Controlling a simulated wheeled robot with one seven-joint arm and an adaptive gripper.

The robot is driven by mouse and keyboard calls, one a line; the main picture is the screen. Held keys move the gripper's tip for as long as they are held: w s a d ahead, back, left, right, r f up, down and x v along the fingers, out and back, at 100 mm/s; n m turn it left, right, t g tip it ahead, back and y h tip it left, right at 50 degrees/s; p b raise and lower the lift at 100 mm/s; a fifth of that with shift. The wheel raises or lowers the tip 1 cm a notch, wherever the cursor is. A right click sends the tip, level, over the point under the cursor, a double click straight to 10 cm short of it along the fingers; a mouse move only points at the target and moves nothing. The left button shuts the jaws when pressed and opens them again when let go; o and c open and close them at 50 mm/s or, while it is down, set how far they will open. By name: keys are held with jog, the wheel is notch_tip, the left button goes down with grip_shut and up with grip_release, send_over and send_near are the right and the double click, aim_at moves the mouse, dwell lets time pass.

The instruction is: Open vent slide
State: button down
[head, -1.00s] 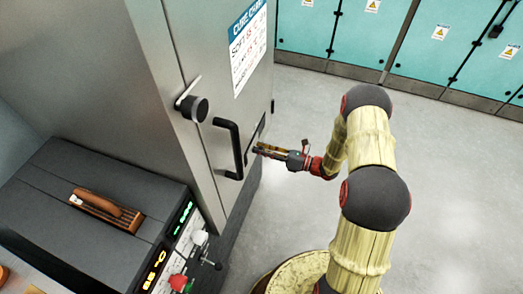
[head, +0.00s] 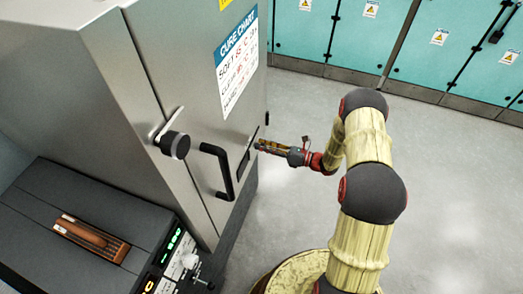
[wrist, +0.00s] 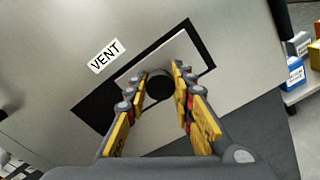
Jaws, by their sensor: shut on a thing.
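The vent slide is a pale plate (wrist: 185,52) in a black slot (wrist: 92,110), beside the VENT label (wrist: 105,55) in the wrist view. It carries a round black knob (wrist: 160,86). Dark slot shows at the plate's left and along its right edge. My gripper (wrist: 161,74) has its yellow-padded fingers on both sides of the knob and is shut on it. In the head view my gripper (head: 259,146) reaches the cabinet door (head: 200,95) from the right, at the dark vent (head: 245,160). The knob is too small to make out there.
A black door handle (head: 220,172) and a round black latch knob (head: 174,145) stick out left of the vent. A dark unit with a brown slotted piece (head: 92,240) stands at lower left. Teal lockers (head: 400,40) line the back. Grey floor on the right is clear.

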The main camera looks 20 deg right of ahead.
jog(key=shift+w+d, duration=0.2)
jog(key=shift+w, duration=0.05)
jog(key=c, duration=1.6)
grip_release()
jog(key=shift+w+d, duration=0.1)
jog(key=shift+w, duration=0.05)
jog(key=shift+o, duration=0.5)
jog(key=v, duration=1.2)
